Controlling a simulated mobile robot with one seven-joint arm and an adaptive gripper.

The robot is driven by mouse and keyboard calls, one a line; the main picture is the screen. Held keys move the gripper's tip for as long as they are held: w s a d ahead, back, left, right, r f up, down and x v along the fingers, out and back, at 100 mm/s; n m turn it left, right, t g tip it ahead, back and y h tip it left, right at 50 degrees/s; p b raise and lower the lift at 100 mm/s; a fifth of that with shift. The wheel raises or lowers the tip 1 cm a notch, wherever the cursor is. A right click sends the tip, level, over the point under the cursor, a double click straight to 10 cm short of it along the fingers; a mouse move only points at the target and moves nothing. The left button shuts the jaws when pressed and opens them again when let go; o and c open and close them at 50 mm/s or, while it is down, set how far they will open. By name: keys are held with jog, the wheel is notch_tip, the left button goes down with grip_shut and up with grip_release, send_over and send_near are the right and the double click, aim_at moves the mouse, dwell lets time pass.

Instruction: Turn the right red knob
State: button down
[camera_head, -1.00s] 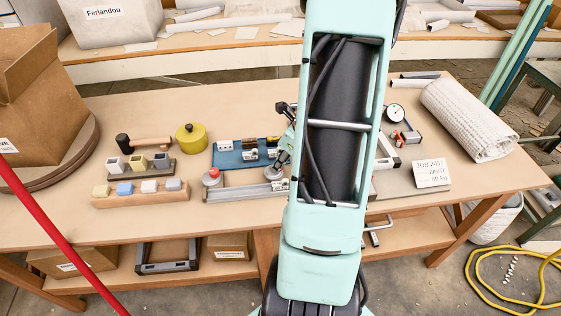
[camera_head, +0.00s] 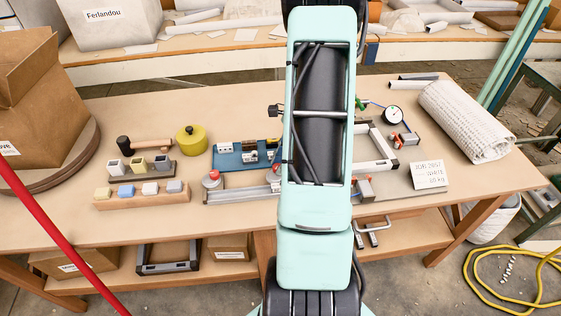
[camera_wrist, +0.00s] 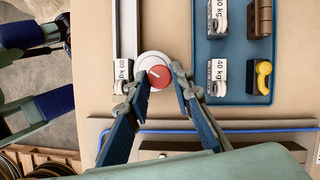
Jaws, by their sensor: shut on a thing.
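In the wrist view, a round red knob (camera_wrist: 161,80) with a white pointer mark sits on a pale round base (camera_wrist: 152,58) at the lower end of a grey rail (camera_wrist: 127,28). My gripper (camera_wrist: 160,83) has its fingertips on either side of the knob, closed on it. The pointer mark slants toward the upper left. Another red knob (camera_head: 213,174) stands free at the left end of the rail (camera_head: 238,193).
A blue tray (camera_head: 225,163) with labelled weights lies beyond the rail; it also shows in the wrist view (camera_wrist: 237,55). To the right are a metal frame (camera_head: 381,150), a dial gauge (camera_head: 393,115) and a white card (camera_head: 429,175). A wooden block row (camera_head: 140,198) lies left.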

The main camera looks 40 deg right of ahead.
jog(key=n, duration=0.2)
jog(key=n+g, duration=0.1)
jog(key=n, duration=0.1)
jog(key=n+g, duration=0.1)
jog(key=n, duration=0.1)
jog(key=shift+w, duration=0.25)
jog(key=shift+n, duration=0.3)
jog(key=shift+g, duration=0.3)
jog(key=c, duration=1.7)
grip_release()
jog(key=v, duration=1.2)
